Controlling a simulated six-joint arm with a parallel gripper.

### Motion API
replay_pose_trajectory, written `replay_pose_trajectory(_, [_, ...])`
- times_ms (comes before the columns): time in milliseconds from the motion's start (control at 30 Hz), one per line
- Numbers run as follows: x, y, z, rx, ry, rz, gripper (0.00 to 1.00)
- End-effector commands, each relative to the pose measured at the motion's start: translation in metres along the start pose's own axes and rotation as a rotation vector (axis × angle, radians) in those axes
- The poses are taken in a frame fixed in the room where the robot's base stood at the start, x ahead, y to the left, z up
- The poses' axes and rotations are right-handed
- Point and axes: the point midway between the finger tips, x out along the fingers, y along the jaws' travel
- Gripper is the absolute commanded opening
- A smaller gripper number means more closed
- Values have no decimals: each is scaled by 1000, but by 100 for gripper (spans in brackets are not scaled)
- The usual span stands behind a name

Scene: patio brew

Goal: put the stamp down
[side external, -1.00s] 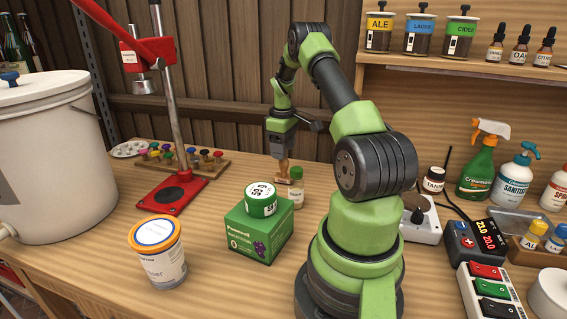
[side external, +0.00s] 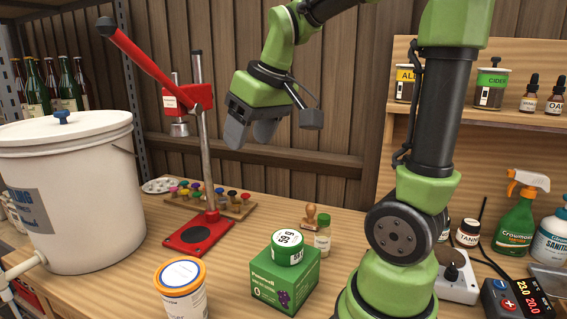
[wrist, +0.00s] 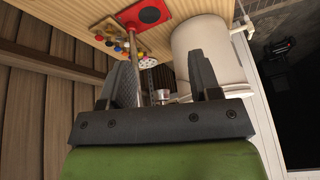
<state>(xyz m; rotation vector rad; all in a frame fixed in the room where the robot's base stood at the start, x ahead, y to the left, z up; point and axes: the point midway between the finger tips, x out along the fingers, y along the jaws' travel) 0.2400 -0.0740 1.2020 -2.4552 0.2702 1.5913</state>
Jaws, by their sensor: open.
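The stamp (side external: 310,214) with its wooden handle stands on the bench in the side external view, behind the green box and beside a small green-capped bottle. My gripper (side external: 247,138) is open and empty, raised well above the bench between the red press and my arm. In the wrist view my gripper (wrist: 170,80) shows two spread fingers with nothing between them in hold. The stamp does not show in the wrist view.
A green box (side external: 284,276) with a round tin (side external: 287,248) on it stands in front of the small bottle (side external: 322,237). An orange-lidded tub (side external: 182,290), red press (side external: 198,232) and white bucket (side external: 65,195) stand left. The spray bottle (side external: 515,220) is right.

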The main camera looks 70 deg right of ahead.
Motion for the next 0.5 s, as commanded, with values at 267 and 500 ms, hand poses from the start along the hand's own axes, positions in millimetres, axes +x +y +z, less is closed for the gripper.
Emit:
replay_pose_trajectory(267, [-37, -64, 87, 82, 122, -197, 57])
replay_pose_trajectory(500, [-39, -72, 114, 122, 138, -268, 57])
